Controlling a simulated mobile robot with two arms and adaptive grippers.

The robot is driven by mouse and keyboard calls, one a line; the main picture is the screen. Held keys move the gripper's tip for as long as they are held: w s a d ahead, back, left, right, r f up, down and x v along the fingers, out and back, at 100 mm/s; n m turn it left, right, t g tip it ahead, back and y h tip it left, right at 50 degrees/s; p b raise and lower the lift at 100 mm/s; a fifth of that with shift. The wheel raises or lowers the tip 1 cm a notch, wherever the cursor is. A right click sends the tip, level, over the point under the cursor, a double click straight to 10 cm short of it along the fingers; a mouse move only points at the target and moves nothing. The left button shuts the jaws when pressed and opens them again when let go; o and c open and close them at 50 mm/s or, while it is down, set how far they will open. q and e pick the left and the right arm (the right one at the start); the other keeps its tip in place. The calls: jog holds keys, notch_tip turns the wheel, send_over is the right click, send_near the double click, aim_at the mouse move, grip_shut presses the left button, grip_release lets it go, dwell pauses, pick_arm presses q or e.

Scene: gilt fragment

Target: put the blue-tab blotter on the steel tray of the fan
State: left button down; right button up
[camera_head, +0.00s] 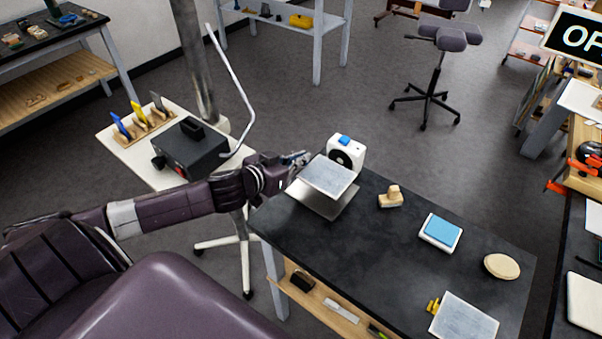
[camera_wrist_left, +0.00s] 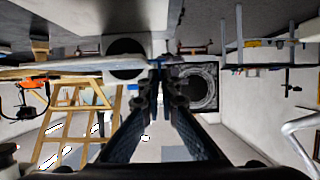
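A pale grey square blotter (camera_head: 328,175) is held roughly level a little above the steel tray (camera_head: 318,201) of the fan. In the wrist view the blotter (camera_wrist_left: 95,69) is seen nearly edge-on. My left gripper (camera_head: 301,159) is shut on its edge; the fingertips (camera_wrist_left: 160,72) meet there. No blue tab is visible on this blotter; the fingers may hide it. The white fan (camera_head: 347,154), with a blue top piece and a dark round opening, stands just behind the blotter. The tray shows below and in front of it. My right gripper is not in view.
On the dark table (camera_head: 385,235) are a wooden-handled block (camera_head: 390,198), a blue-topped pad (camera_head: 440,232), an oval tan piece (camera_head: 502,267) and another grey blotter (camera_head: 466,317) with a yellow tab. A side table (camera_head: 120,148) holds a black box (camera_head: 190,150).

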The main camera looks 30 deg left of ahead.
aim_at(301, 182)
pick_arm(q)
jog(key=shift+f, duration=0.85)
notch_tip(301, 182, down, 3)
jog(key=shift+f, duration=0.65)
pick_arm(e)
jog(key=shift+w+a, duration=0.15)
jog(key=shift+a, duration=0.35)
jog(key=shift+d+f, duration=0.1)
pick_arm(q)
jog(key=shift+f, duration=0.2)
jog(key=c, duration=2.2)
grip_release()
jog(key=shift+o, duration=0.2)
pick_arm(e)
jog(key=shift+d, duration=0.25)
pick_arm(q)
jog(key=shift+r, duration=0.1)
